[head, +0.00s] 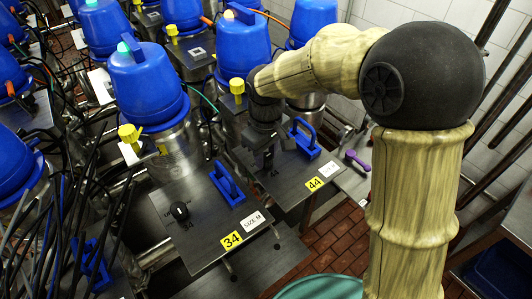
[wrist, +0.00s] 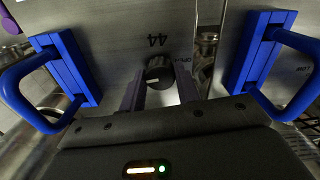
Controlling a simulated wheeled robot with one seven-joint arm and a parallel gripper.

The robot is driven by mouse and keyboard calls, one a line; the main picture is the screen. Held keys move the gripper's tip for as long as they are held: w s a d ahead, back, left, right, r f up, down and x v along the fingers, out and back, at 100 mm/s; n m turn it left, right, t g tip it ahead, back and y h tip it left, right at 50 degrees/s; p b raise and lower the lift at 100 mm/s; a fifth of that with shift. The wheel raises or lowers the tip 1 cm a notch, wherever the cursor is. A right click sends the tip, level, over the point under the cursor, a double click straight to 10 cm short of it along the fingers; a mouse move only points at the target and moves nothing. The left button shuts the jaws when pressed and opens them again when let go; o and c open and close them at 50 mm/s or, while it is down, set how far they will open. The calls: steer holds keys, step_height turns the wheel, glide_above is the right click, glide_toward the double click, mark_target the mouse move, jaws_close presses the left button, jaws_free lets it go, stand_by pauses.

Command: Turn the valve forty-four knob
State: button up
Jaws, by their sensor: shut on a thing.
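The valve forty-four knob (wrist: 160,72) is round and black with a white mark. It sits on the grey metal panel marked 44 (wrist: 120,30), seen upside down in the wrist view. My gripper (wrist: 161,88) has one dark finger on each side of the knob and is shut on it. In the head view my gripper (head: 267,165) reaches down onto the panel beside the yellow 44 label (head: 314,184). The knob is hidden there behind the gripper. The lettering beside the knob is only partly readable.
Blue handles (wrist: 66,70) and (wrist: 262,55) stand up on either side of my gripper. The panel marked 34 (head: 195,235) has its own black knob (head: 180,210) and a blue handle (head: 228,185). Blue-topped valves (head: 147,85) crowd behind. A purple handle (head: 357,160) is at right.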

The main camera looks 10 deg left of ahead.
steer(key=m, duration=0.4)
steer(key=shift+m, duration=0.3)
steer(key=m, duration=0.5)
steer(key=shift+a+r, duration=0.1)
steer(key=m, duration=0.5)
steer(key=m+p, duration=0.1)
steer(key=m, duration=0.3)
steer(key=shift+m, duration=0.4)
steer(key=o, duration=1)
